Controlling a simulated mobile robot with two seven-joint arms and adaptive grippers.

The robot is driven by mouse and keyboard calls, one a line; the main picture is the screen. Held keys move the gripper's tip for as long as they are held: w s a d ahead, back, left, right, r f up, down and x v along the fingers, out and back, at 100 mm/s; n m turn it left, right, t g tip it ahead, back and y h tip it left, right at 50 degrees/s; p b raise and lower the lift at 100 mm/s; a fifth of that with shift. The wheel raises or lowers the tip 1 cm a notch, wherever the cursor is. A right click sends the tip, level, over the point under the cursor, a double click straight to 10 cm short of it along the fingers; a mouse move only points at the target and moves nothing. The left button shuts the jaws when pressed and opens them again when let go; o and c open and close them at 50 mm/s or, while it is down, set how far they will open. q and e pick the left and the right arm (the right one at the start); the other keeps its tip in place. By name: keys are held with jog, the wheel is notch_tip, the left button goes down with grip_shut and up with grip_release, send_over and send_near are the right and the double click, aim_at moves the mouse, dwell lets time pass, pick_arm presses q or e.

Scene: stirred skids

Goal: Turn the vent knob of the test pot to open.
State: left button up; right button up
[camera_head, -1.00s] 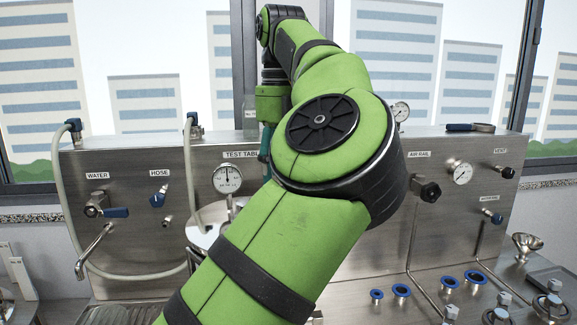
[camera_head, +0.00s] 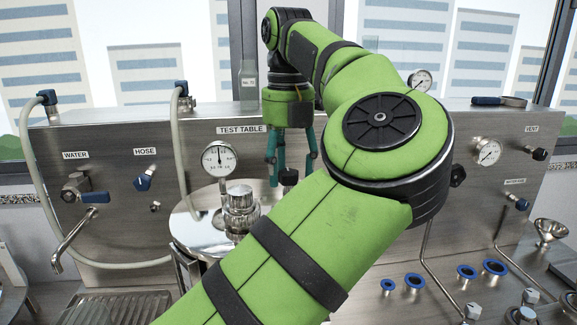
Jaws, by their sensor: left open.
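The test pot (camera_head: 185,228) stands below the TEST TABLE label, with a shiny round lid, a steel fitting (camera_head: 241,212) and a dial gauge (camera_head: 219,158). A small black knob (camera_head: 289,176) shows at the right of the lid, partly hidden by my arm; it appears to be the vent knob. My left gripper (camera_head: 293,177) points down with its teal fingers spread open. In this view the knob shows between the fingertips; whether they touch it I cannot tell. My green forearm hides the pot's right side. My right gripper is not in view.
A steel panel (camera_head: 110,135) with water and hose valves stands behind the pot. A grey hose (camera_head: 181,150) hangs near the pot's left side. A tap (camera_head: 75,240) juts out at the left. Several blue-rimmed rings (camera_head: 467,271) lie on the right counter.

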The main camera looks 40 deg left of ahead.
pick_arm(q)
jog(key=shift+f, duration=0.1)
jog(key=c, duration=1.1)
jog(key=shift+c, duration=0.2)
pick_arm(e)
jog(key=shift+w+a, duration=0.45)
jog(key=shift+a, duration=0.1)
